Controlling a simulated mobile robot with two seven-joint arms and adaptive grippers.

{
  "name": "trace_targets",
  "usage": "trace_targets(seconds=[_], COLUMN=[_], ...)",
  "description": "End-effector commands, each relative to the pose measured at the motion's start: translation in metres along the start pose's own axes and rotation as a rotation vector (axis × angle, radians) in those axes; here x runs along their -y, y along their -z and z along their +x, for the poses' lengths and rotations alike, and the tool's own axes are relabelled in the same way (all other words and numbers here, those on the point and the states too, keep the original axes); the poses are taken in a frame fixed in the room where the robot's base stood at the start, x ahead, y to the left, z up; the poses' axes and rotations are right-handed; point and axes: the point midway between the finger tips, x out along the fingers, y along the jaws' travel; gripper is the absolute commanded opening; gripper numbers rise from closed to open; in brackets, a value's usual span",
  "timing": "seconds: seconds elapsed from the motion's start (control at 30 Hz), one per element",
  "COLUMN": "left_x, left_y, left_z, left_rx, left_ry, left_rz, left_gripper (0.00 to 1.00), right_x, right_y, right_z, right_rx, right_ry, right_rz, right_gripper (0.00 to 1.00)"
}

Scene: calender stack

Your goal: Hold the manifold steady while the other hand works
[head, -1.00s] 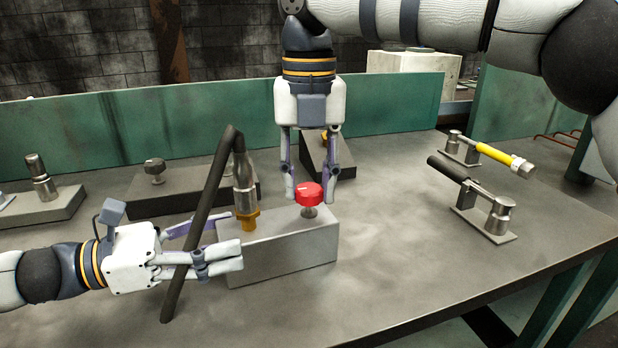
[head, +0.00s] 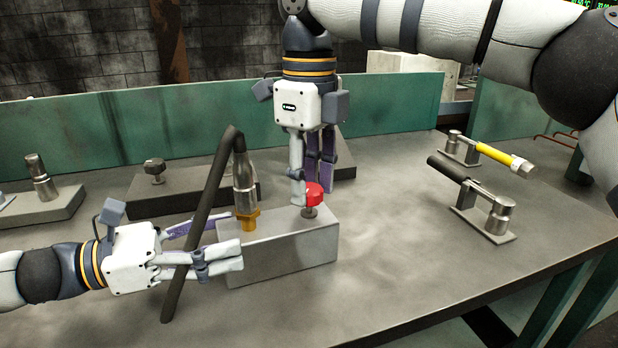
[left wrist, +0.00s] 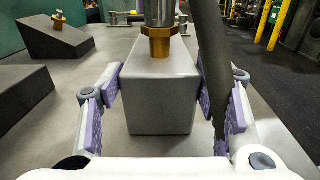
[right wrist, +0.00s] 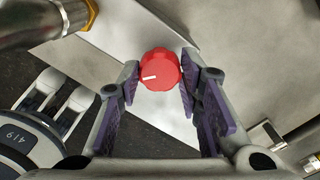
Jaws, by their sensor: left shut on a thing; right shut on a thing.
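The manifold, a grey block (head: 285,250), stands on the bench with a red knob (head: 315,191) on top. A brass fitting (head: 248,221) on its left end carries a metal coupling and a drooping black hose (head: 200,220). My left gripper (head: 236,231) is shut on the block's left end, a finger along each side in the left wrist view (left wrist: 160,100); the hose hangs beside one finger. My right gripper (head: 312,196) points down, shut on the red knob. In the right wrist view the knob (right wrist: 160,70) sits between the fingertips, its white mark pointing left.
A black-handled tool (head: 450,170) and a yellow-handled tool (head: 495,153) lie on stands at the right. Dark blocks with fittings (head: 160,190) stand behind, before a green back panel (head: 400,105). The bench right of the manifold (head: 400,240) is clear.

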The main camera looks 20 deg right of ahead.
Motion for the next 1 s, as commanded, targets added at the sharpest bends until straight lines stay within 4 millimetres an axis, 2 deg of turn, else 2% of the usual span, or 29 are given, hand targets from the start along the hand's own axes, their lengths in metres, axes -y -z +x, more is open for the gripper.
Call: trace_targets(seconds=[0.2, 0.5, 1.0], left_x=[-0.0008, -0.0010, -0.0011], left_y=[-0.0004, -0.0004, -0.0005], left_z=[-0.0004, -0.0005, -0.0007], left_rx=[0.001, 0.001, 0.001], left_ry=[-0.002, -0.003, -0.003], left_rz=[0.000, -0.001, 0.000], left_gripper=[0.06, 0.06, 0.06], right_x=[0.0003, 0.0005, 0.0011], right_y=[0.0010, 0.0010, 0.0011], right_z=[0.0015, 0.0014, 0.0015], right_rx=[-0.006, -0.006, -0.006], right_ry=[-0.002, -0.001, 0.000], right_rz=[-0.159, -0.299, -0.347], right_gripper=[0.05, 0.05, 0.05])
